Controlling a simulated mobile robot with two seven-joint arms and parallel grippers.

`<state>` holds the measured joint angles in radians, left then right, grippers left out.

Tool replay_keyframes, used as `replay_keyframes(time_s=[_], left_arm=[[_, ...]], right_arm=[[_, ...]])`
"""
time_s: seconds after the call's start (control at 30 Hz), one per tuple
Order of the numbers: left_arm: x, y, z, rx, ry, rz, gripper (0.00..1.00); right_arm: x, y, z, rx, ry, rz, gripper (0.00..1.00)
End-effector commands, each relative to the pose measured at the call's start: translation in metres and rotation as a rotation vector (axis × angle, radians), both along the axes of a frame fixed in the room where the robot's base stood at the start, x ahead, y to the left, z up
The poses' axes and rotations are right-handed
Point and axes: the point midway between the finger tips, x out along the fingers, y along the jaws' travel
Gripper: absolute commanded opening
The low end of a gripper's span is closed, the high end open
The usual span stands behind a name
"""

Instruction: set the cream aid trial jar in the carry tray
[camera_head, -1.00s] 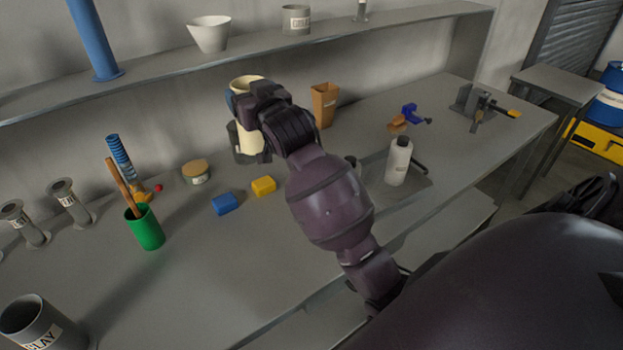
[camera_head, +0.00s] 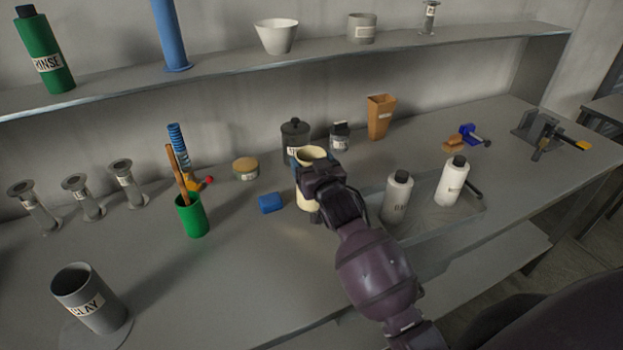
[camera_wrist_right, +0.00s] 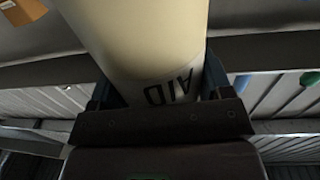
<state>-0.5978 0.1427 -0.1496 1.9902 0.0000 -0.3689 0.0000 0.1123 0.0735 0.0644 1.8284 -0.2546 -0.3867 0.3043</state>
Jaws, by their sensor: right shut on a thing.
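The cream aid trial jar (camera_head: 306,198) is upright in my right gripper (camera_head: 322,188). Its "AID" lettering shows upside down in the right wrist view (camera_wrist_right: 150,45), where the fingers (camera_wrist_right: 160,88) are on either side of it. The head view does not clearly show whether its base touches the bench. The carry tray (camera_head: 436,224) is a shallow, see-through grey tray right of the jar. My right forearm covers part of the tray's left side. My left gripper is not in view.
A blue block (camera_head: 270,203) lies just left of the jar. A dark lidded pot (camera_head: 295,136) and a small dark-capped jar (camera_head: 340,137) stand behind it. A green cup with sticks (camera_head: 192,215) and a clay beaker (camera_head: 89,298) are further left. The front middle bench is clear.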

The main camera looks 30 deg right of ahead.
Motion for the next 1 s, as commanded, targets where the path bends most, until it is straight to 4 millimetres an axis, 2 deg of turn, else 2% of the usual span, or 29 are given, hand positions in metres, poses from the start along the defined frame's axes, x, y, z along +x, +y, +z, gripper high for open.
replay_keyframes(time_s=[0.4, 0.83, 0.87, 1.0], left_arm=[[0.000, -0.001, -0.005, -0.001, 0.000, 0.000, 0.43], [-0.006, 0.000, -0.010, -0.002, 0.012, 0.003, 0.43], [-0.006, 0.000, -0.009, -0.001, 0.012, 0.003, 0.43], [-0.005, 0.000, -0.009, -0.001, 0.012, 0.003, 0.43]], right_arm=[[0.000, 0.000, -0.043, 0.002, 0.000, 0.000, 0.34], [0.000, 0.000, -0.047, 0.001, -0.001, 0.000, 0.34], [0.000, 0.000, -0.047, 0.001, 0.000, 0.000, 0.77], [0.000, 0.000, -0.046, 0.001, 0.000, 0.000, 0.98]])
